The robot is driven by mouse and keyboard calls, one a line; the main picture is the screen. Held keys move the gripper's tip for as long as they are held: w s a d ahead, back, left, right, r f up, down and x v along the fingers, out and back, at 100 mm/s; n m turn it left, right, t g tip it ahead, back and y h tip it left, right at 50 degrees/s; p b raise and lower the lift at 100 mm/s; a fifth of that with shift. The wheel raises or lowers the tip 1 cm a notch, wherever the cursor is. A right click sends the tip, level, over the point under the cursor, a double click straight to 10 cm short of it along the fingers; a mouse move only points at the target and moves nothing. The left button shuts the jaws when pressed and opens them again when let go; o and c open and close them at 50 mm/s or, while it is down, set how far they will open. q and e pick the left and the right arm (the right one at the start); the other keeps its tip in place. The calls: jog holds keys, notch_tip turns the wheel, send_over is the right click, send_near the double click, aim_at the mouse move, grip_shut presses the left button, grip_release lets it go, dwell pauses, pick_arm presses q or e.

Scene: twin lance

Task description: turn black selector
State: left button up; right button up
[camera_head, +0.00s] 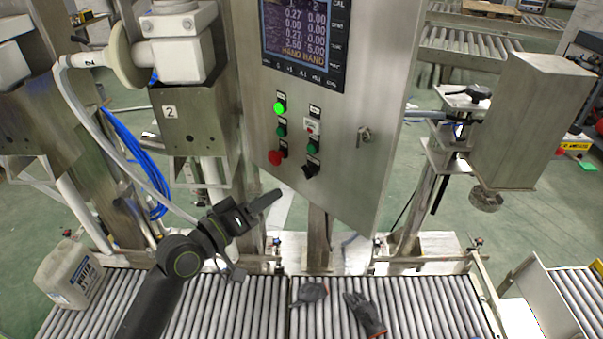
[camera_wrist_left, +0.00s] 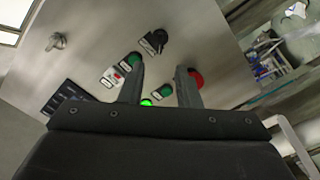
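The black selector (camera_head: 310,169) is on the steel control panel (camera_head: 345,130), at the bottom of the right column of controls, beside the red button (camera_head: 275,157). In the left wrist view the selector (camera_wrist_left: 157,38) lies beyond my fingertips, near the top middle. My left gripper (camera_head: 272,200) is below and left of the selector, in front of the panel and apart from it. In the left wrist view its two fingers (camera_wrist_left: 160,76) are spread with nothing between them but the panel behind. The red button (camera_wrist_left: 196,77) is close beside the right finger in that picture. My right gripper is out of view.
A lit green lamp (camera_head: 280,108), green buttons and a key lock (camera_head: 365,134) are on the panel, under a display (camera_head: 303,35). Below are a roller conveyor (camera_head: 250,305) with dark gloves (camera_head: 365,312) and a white canister (camera_head: 68,276). A hose (camera_head: 130,150) hangs at left.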

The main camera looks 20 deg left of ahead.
aim_at(304, 174)
pick_arm(q)
jog(key=p+x, duration=0.2)
jog(key=x, duration=0.8)
jog(key=shift+w, duration=0.2)
jog(key=shift+c, duration=0.4)
